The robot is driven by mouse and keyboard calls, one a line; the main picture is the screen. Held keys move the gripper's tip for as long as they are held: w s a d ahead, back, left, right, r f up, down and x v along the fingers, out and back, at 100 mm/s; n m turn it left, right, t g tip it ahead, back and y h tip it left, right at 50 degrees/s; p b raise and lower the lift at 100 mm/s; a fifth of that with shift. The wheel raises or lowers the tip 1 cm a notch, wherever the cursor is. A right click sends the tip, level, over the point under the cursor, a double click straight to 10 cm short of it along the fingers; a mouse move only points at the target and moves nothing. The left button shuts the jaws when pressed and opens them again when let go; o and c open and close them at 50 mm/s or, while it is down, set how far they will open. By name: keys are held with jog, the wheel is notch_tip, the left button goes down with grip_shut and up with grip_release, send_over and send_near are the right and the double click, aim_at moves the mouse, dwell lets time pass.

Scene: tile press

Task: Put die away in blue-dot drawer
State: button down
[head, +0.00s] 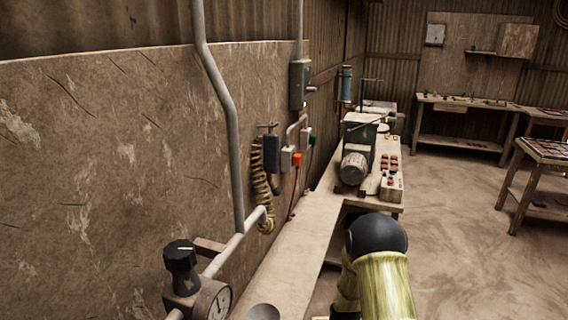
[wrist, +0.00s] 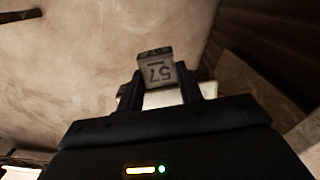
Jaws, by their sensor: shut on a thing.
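In the wrist view my gripper (wrist: 169,88) is shut on a small grey die (wrist: 156,69). The die shows the number 57 upside down and sits between the two dark fingertips, with its upper part standing out past them. In the head view my yellow and black arm shows at the bottom, but the gripper and the die are hidden. I see no drawer with a blue dot in either view.
A narrow bench (head: 298,250) runs along the left wall and carries a machine with a motor (head: 355,168) and a button panel (head: 391,187). A gauge (head: 214,301) and pipes stand close at lower left. Open floor (head: 450,230) lies to the right, before a table (head: 547,149).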

jog(key=shift+s+r, duration=0.1)
jog(key=shift+d, duration=0.1)
jog(key=d, duration=0.7)
jog(key=shift+d, duration=0.1)
